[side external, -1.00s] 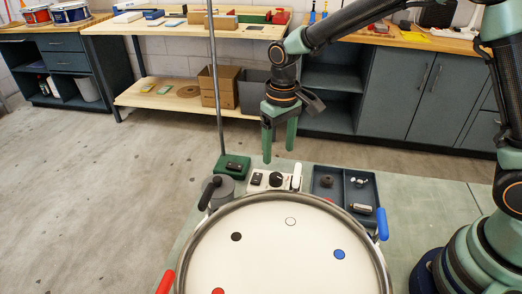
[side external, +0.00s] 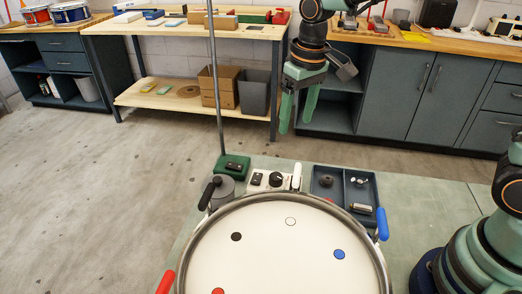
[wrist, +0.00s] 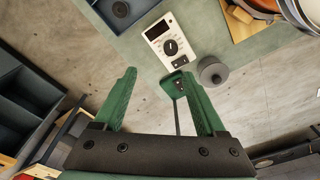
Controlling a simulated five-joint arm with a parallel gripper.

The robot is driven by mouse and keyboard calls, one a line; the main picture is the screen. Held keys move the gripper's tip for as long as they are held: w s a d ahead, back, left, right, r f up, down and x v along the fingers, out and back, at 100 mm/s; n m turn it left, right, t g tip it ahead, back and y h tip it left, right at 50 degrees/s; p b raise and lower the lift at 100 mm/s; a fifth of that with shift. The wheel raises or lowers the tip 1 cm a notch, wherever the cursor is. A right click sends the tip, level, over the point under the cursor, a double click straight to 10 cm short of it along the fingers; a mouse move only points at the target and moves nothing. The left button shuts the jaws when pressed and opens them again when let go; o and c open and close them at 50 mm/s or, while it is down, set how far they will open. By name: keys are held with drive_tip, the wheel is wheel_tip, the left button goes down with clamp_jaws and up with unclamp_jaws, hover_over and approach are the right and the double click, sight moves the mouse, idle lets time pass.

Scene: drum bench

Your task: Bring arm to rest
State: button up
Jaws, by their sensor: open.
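My gripper (side external: 297,112) hangs in the air above the far side of the bench, fingers pointing down. Its two green fingers are apart with nothing between them. In the wrist view my gripper (wrist: 160,95) also shows both fingers spread and empty. Below it in the side view lies the drum (side external: 280,250), a white head with black, white, blue and red dots inside a metal rim. My gripper is well clear of it.
Behind the drum are a dark tray (side external: 340,186) with small parts, a white device with a knob (side external: 276,180), a grey cylinder (side external: 222,188) and a green block with a tall pole (side external: 233,167). A wooden workbench (side external: 180,28) and cabinets (side external: 410,90) stand beyond open floor.

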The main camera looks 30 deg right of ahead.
drive_tip(key=s+d+r+m+t, duration=0.1)
drive_tip(key=s+d+r+t, duration=0.3)
drive_tip(key=s+d, duration=0.5)
drive_tip(key=s+r, duration=0.1)
drive_tip(key=s, duration=0.2)
drive_tip(key=shift+r, duration=0.15)
drive_tip(key=shift+d, duration=0.1)
